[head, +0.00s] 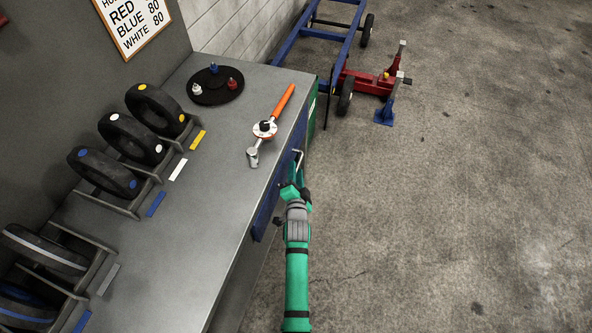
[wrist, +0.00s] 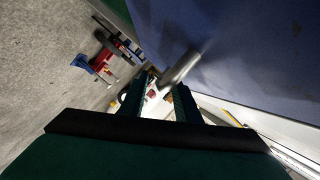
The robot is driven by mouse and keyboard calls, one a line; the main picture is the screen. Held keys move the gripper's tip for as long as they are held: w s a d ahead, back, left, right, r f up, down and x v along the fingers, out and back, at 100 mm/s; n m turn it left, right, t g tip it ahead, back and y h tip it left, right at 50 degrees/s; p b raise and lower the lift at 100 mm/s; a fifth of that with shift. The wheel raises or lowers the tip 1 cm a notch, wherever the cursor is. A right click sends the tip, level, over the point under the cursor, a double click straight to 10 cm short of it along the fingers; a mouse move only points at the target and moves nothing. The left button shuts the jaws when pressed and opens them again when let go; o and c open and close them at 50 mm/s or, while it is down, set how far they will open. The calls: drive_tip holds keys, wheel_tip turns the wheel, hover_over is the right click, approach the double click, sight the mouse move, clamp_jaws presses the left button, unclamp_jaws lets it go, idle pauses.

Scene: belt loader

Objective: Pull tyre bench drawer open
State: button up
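The tyre bench (head: 215,215) has a blue drawer front (head: 266,208) on its right side, partly hidden by the bench edge and my arm. A metal bar handle (head: 298,157) stands out from the front near my fingers. In the wrist view the blue front (wrist: 250,60) fills the upper right, and the handle (wrist: 180,68) lies at the fingertips. My gripper (head: 293,180) is at the handle; its two fingers (wrist: 164,92) are apart in the wrist view. I cannot tell whether they touch the bar. No clear gap shows between drawer front and bench.
On the bench lie an orange-handled wrench (head: 270,125) and a black round tray (head: 216,85) with small coloured pieces. Several tyres stand in racks (head: 125,205) on the left. A blue cart frame (head: 318,40) and a red jack (head: 366,82) stand beyond. The floor at right is clear.

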drive_tip(key=shift+w+f, duration=0.1)
drive_tip(key=shift+w, duration=0.4)
clamp_jaws()
